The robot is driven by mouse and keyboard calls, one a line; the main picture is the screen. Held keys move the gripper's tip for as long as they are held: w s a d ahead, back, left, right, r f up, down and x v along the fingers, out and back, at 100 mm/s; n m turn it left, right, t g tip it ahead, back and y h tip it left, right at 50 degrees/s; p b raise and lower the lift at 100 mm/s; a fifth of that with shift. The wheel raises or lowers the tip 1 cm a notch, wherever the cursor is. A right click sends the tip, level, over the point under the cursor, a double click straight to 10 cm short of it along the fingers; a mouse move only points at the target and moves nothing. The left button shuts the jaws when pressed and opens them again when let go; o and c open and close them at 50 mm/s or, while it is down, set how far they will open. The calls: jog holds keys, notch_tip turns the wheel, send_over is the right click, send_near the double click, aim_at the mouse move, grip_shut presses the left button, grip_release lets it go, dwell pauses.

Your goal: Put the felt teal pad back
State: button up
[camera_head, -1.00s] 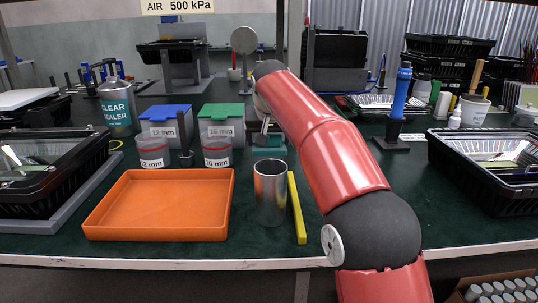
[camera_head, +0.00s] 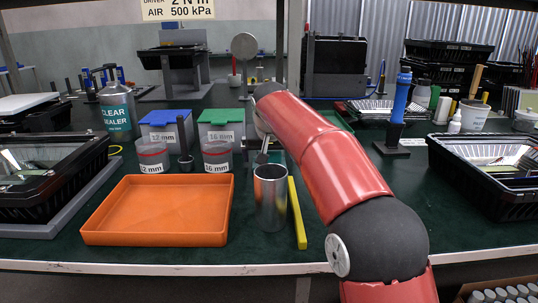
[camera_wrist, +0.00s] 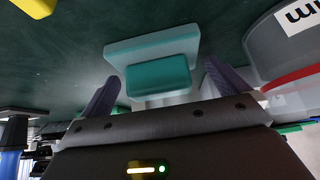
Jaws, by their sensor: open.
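The teal pad (camera_wrist: 158,76) is a small rounded block in the wrist view, in front of a paler teal flat piece (camera_wrist: 150,44). Whether the two are joined I cannot tell. My gripper (camera_wrist: 162,71) is open, with one dark finger on each side of the pad and a gap visible at each side. In the head view my gripper (camera_head: 262,153) is low over the bench behind the metal cup, mostly hidden by the cup and my arm. Only a sliver of teal-green shows beside it there.
An orange tray (camera_head: 158,238) lies front left. A blue tool on a stand (camera_head: 399,100) is at right.

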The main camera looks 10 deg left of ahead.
jog(key=shift+f+b, duration=0.25)
jog(key=shift+b, duration=0.1)
jog(key=v, duration=0.8)
jog(key=shift+d+p, duration=0.3)
